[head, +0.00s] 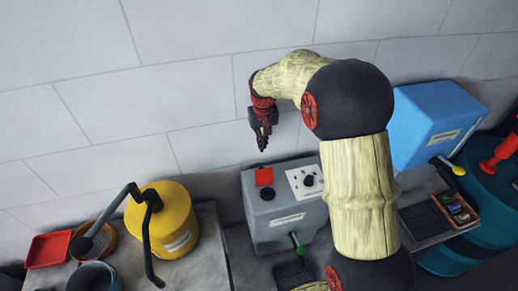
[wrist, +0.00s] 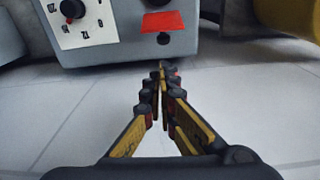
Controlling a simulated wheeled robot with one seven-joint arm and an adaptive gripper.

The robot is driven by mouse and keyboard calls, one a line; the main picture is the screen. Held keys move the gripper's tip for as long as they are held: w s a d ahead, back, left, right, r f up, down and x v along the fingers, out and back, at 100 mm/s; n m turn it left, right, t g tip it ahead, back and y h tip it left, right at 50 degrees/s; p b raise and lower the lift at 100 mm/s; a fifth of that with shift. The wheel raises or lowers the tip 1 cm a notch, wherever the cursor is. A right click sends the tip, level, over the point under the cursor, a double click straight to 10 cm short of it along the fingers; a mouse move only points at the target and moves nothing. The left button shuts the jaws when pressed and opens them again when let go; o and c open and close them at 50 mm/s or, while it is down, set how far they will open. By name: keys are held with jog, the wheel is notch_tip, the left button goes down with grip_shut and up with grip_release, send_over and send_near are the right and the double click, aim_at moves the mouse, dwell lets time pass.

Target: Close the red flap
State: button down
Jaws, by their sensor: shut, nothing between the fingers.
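The red flap (head: 264,176) is a small red square on the top of a grey machine box (head: 285,233). A dark round hole (head: 267,194) shows uncovered next to it. In the wrist view the flap (wrist: 163,21) shows beyond my fingertips, with the dark hole (wrist: 164,39) beside it. I cannot tell the flap's exact tilt. My gripper (head: 262,146) is above and behind the box, near the wall, pointing down. Its fingers (wrist: 160,72) are shut and empty, apart from the flap.
A white dial panel (head: 306,182) sits right of the flap, and a green-knobbed lever (head: 299,248) is on the box's front. A yellow canister (head: 165,222) stands left, a blue box (head: 434,120) right. The tiled wall (head: 190,70) is close behind.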

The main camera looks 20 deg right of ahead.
aim_at(263, 175)
jog(key=f, duration=1)
jog(key=shift+w+d, duration=0.25)
jog(key=shift+w, duration=0.1)
jog(key=shift+w, duration=0.1)
